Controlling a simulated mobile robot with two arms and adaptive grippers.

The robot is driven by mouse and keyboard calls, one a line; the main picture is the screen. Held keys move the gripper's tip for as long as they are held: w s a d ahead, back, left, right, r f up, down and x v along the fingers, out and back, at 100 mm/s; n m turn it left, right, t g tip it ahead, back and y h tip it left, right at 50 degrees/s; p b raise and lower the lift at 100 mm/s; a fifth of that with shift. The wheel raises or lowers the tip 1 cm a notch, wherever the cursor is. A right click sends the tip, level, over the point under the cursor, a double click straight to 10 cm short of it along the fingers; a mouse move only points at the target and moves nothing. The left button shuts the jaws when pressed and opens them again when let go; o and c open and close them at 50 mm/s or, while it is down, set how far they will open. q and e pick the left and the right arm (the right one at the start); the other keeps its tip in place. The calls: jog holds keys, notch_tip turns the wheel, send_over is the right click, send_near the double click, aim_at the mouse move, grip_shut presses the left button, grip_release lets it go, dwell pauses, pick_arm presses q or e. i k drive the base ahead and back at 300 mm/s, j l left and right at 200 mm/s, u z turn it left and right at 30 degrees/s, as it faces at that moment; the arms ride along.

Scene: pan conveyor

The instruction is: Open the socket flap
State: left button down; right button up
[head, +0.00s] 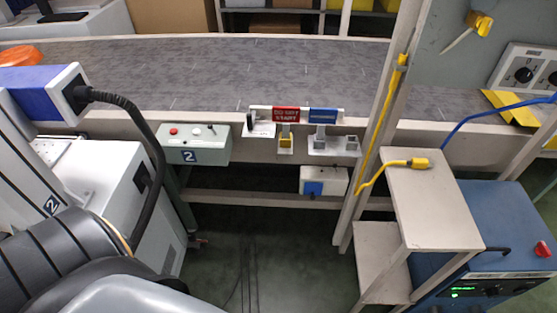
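A small white box (339,178) hangs under the conveyor's front edge in the head view. A yellow plug (420,163) on a yellow cable (371,183) lies on the beige stand's top, apart from the box. Neither of my grippers is in view.
The grey conveyor belt (220,70) runs across the back. A control box (205,151) marked 2 and red and blue signs (286,114) are on its front. A post (378,130) and beige stand (430,200) bound the box's right. White machinery (95,190) fills the left.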

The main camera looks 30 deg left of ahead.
aim_at(313, 189)
jog(key=u, duration=0.75)
